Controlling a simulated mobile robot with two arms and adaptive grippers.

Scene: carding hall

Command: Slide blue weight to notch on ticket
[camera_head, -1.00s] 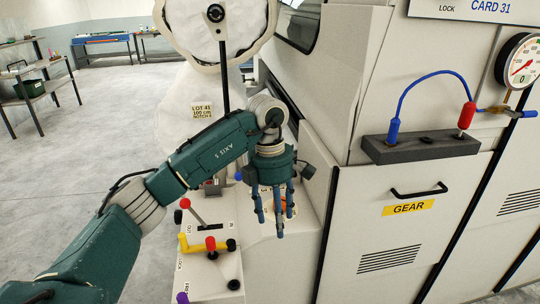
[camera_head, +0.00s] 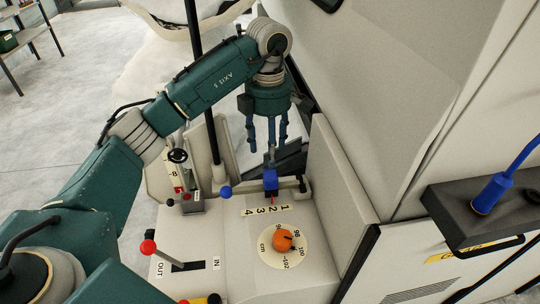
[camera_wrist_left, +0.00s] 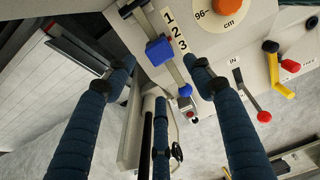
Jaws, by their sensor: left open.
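The blue weight (camera_head: 270,181) sits on a bar behind the number strip (camera_head: 267,210) marked 1 to 4, its red pointer near 2. The weight also shows in the left wrist view (camera_wrist_left: 159,51), beside the 2 and 3. My left gripper (camera_head: 268,140) is open and empty, fingers pointing down, just behind and above the weight. In the left wrist view its fingers (camera_wrist_left: 158,78) are spread, with the weight beyond them and apart from them. The ticket is out of view now. My right gripper is not in view.
An orange dial knob (camera_head: 282,240) stands in front of the strip. A red-knobbed IN/OUT lever (camera_head: 149,247) is at left. A blue ball (camera_head: 225,191) is left of the weight. A machine panel (camera_head: 360,190) rises close at right.

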